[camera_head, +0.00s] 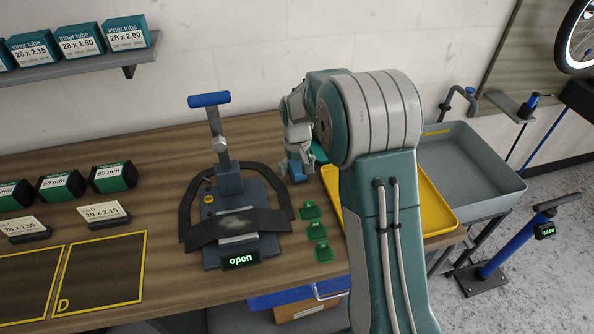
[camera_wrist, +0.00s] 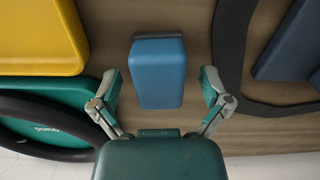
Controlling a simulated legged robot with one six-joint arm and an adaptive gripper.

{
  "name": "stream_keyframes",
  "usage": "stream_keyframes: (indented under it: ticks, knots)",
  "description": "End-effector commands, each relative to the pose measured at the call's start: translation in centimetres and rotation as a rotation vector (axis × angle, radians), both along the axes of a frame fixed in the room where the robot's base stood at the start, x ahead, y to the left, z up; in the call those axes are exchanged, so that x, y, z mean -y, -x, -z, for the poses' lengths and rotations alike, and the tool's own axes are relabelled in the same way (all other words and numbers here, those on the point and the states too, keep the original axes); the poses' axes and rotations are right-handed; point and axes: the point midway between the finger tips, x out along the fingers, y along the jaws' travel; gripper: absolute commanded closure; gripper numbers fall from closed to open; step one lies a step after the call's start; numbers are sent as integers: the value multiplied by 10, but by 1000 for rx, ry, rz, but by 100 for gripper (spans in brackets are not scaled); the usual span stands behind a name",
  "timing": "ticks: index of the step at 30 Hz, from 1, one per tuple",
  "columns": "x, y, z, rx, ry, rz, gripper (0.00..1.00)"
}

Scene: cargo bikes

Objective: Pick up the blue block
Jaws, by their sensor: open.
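The blue block (camera_wrist: 158,75) lies on the wooden bench and shows in the middle of the wrist view. In the head view a small part of the blue block (camera_head: 297,174) shows beneath my gripper (camera_head: 301,158), which hides the rest. In the wrist view my gripper (camera_wrist: 161,90) is open, with one finger to each side of the block. There is a gap between each finger and the block, and nothing is held.
A bench tool with a blue handle (camera_head: 209,100) and a black strap (camera_head: 281,190) stands left of the block. A yellow tray (camera_head: 445,217) is to the right. Small green pieces (camera_head: 317,231) lie nearer the front edge. A teal item with a black ring (camera_wrist: 45,130) is close by.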

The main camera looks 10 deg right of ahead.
Motion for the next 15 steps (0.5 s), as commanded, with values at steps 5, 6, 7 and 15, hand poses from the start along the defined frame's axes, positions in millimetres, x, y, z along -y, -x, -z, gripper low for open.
stream_keyframes:
  ticks: [5, 6, 7, 15]
  knots:
    - [0, 0, 0, 0, 0, 0, 47]
    - [0, 0, 0, 0, 0, 0, 65]
    - [0, 0, 0, 0, 0, 0, 79]
    - [0, 0, 0, 0, 0, 0, 91]
